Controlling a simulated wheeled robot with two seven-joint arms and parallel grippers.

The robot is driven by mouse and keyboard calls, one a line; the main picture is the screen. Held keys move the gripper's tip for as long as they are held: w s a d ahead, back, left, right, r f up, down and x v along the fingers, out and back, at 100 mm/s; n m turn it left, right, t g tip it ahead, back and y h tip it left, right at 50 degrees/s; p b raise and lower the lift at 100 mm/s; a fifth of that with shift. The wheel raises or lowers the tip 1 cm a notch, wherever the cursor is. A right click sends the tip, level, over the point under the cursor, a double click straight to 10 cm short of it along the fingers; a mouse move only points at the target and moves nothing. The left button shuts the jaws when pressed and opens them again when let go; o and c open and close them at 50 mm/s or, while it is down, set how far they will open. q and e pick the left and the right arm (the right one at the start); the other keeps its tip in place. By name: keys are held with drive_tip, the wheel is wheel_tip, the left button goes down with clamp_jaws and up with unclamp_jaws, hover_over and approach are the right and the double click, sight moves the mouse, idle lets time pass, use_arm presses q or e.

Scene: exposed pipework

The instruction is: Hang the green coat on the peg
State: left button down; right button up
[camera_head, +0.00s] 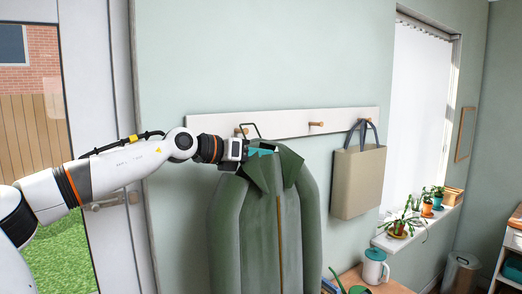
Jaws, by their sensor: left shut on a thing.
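The green coat (263,230) hangs upright in front of the wall, with a zip line down its middle. My left gripper (261,151) comes in from the left and is shut at the coat's collar. A thin green loop (251,126) rises above the collar beside the left wooden peg (241,131). I cannot tell whether the loop is over that peg or in front of it. The middle peg (316,124) on the white rail (285,124) is bare. My right gripper is not in view.
A beige bag (357,180) hangs at the rail's right end. Potted plants (402,223) line the windowsill. A glazed door (97,120) is at the left. Wall beside the middle peg is clear.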

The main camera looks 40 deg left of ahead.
use_arm(q)
drive_tip(key=shift+w+a+r+p, duration=0.2)
drive_tip(key=shift+a+p, duration=0.15)
drive_tip(key=shift+a, duration=0.2)
drive_tip(key=shift+w+a+f, duration=0.15)
drive_tip(key=shift+a+f, duration=0.45)
drive_tip(key=shift+a, duration=0.05)
drive_tip(key=c, duration=0.9)
unclamp_jaws()
drive_tip(key=shift+f, duration=0.1)
